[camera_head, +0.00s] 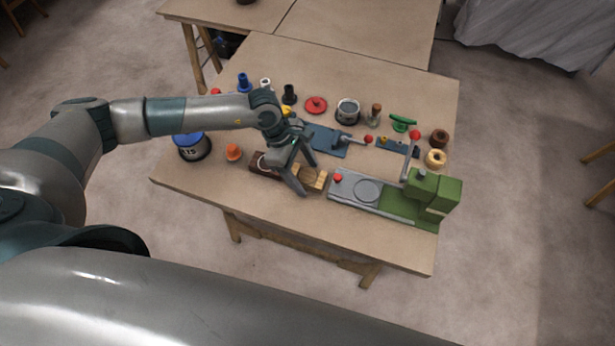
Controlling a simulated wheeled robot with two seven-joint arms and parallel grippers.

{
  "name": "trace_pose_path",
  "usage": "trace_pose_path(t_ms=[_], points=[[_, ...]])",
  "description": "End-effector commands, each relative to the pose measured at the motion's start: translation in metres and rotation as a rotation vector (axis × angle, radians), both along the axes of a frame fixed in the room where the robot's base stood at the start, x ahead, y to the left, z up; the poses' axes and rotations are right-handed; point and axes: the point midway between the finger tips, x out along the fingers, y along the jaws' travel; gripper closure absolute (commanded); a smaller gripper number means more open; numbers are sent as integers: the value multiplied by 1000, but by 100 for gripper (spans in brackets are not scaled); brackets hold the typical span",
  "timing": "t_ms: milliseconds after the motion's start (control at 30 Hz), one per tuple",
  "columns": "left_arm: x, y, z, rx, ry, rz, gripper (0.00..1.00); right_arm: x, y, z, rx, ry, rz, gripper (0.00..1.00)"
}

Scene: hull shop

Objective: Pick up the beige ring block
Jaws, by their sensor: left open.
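The beige ring block (435,158) is a small round tan piece with a dark hole. It sits near the right edge of the table, just in front of a brown round piece (438,138). My left gripper (309,178) is open, with its two fingers spread and pointing right, over or beside a light wooden block (318,181). I cannot tell whether the fingers touch that block. The gripper is well to the left of the beige ring block, and nothing is visible between its fingers as held. My right gripper is not in view.
A green and grey machine (424,195) with a red-knobbed lever stands between my left gripper and the ring block. A blue plate with a red-knobbed handle (328,141) lies behind. Several small parts line the back, including a red disc (316,104). The front table strip (240,187) is clear.

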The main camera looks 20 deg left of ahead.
Motion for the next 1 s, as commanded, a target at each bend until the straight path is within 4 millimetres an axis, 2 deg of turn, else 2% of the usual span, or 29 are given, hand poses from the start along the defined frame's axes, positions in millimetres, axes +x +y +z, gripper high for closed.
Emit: trace_pose_path(t_ms=[67, 200, 267, 567, 800, 867, 1000], points=[[0, 0, 0, 0, 0, 0, 37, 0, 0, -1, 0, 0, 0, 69], [0, 0, 0, 0, 0, 0, 70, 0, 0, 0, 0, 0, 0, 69], [0, 0, 0, 0, 0, 0, 81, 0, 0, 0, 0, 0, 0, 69], [0, 0, 1, 0, 0, 0, 81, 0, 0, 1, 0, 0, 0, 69], [0, 0, 8, 0, 0, 0, 81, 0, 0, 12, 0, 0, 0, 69], [1, 0, 10, -1, -4, -1, 81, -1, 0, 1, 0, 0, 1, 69], [2, 0, 33, -2, -5, -2, 81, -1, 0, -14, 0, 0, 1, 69]])
